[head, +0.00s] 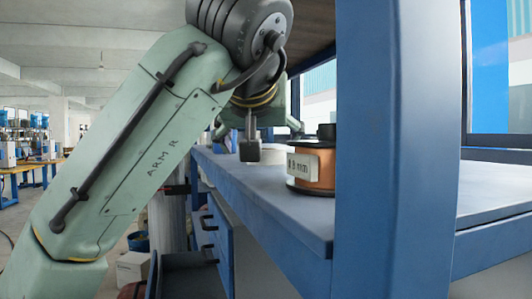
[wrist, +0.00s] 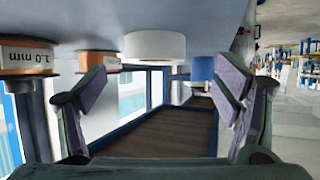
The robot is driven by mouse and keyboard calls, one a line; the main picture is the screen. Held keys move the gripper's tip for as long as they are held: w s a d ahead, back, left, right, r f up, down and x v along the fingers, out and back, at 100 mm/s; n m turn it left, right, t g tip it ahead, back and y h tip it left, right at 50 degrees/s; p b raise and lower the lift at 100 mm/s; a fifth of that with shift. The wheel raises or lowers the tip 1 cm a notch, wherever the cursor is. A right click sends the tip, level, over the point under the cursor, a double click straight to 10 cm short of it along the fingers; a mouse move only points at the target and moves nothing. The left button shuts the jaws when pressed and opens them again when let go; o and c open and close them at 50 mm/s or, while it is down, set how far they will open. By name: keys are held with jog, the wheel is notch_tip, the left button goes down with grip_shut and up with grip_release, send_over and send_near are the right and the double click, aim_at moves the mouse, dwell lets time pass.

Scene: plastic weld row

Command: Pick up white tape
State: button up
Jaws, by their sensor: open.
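The white tape (wrist: 155,46) is a thick white roll resting on the blue-grey bench top, near the top middle of the wrist view, which looks upside down. In the head view part of the white tape (head: 272,157) shows behind a dark finger. My gripper (wrist: 165,85) is open, with its two purple-padded fingers wide apart and nothing between them. The tape appears beyond the fingertips, roughly between their directions and apart from them. In the head view my gripper (head: 250,148) hangs over the bench, largely hidden by my arm.
A copper-coloured spool (head: 312,170) with a label stands near the bench edge, and another spool (wrist: 98,60) sits beside the tape. A blue roll (wrist: 203,68) is on the tape's other side. A blue post (head: 365,150) rises in front, and a shelf (head: 312,25) overhangs the bench.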

jog(key=x, duration=0.1)
jog(key=p+x, duration=0.1)
jog(key=x, duration=0.1)
jog(key=shift+w+d+r+p, duration=0.15)
jog(key=shift+w+d+p, duration=0.15)
jog(key=shift+w+p, duration=0.15)
jog(key=shift+w+f, duration=0.35)
jog(key=shift+w, duration=0.1)
jog(key=shift+c, duration=0.5)
jog(key=c, duration=1.2)
jog(key=shift+o, duration=0.2)
